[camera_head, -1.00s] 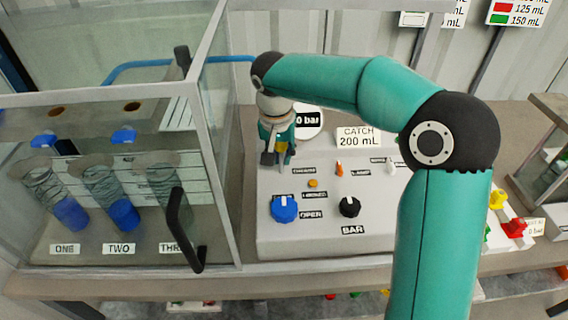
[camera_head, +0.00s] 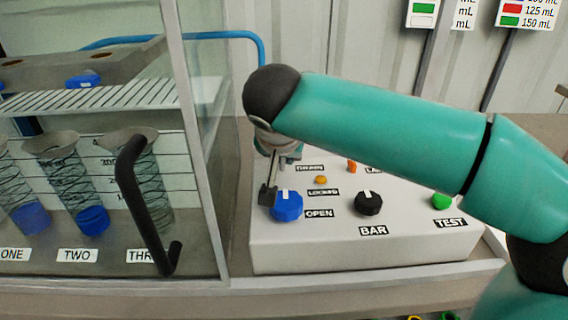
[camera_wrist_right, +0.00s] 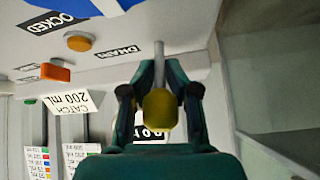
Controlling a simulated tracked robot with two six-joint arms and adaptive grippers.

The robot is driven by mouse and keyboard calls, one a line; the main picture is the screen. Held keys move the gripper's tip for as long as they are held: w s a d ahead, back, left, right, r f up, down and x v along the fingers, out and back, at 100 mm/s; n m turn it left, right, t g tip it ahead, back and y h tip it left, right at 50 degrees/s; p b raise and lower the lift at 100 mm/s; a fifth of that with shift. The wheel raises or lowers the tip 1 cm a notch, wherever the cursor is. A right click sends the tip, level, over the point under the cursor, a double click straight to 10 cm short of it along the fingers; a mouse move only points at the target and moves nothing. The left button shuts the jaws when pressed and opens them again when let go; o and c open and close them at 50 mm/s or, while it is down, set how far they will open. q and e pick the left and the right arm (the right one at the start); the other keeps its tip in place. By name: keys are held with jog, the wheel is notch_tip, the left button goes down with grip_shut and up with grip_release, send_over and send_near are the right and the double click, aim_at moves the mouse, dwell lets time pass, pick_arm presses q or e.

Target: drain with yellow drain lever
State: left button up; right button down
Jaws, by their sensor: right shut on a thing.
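The yellow drain lever shows in the right wrist view as a yellow ball knob (camera_wrist_right: 160,110) on a thin grey rod, next to a label reading DRAIN (camera_wrist_right: 117,53). My right gripper (camera_wrist_right: 158,78) has its two dark-green fingers on either side of the lever and is shut on it. In the head view my right gripper (camera_head: 275,185) is low over the panel, just behind and left of the blue knob (camera_head: 287,206). The lever is hidden there by the gripper and arm. My left gripper is not in view.
The white control panel (camera_head: 330,251) also carries a black BAR knob (camera_head: 368,203), a small orange button (camera_head: 320,180) and a green TEST button (camera_head: 442,201). A glass cabinet with a black handle (camera_head: 138,200) and funnel-topped measuring tubes stands close on the left.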

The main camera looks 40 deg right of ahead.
jog(key=shift+r, duration=0.15)
jog(key=c, duration=1.3)
grip_release()
jog(key=shift+o, duration=0.8)
jog(key=shift+s+a+r, duration=0.1)
jog(key=shift+s+a, duration=0.05)
jog(key=shift+s, duration=0.1)
jog(key=shift+w, duration=0.1)
jog(key=v, duration=1.1)
jog(key=shift+s+a+r, duration=0.2)
jog(key=shift+s+a, duration=0.05)
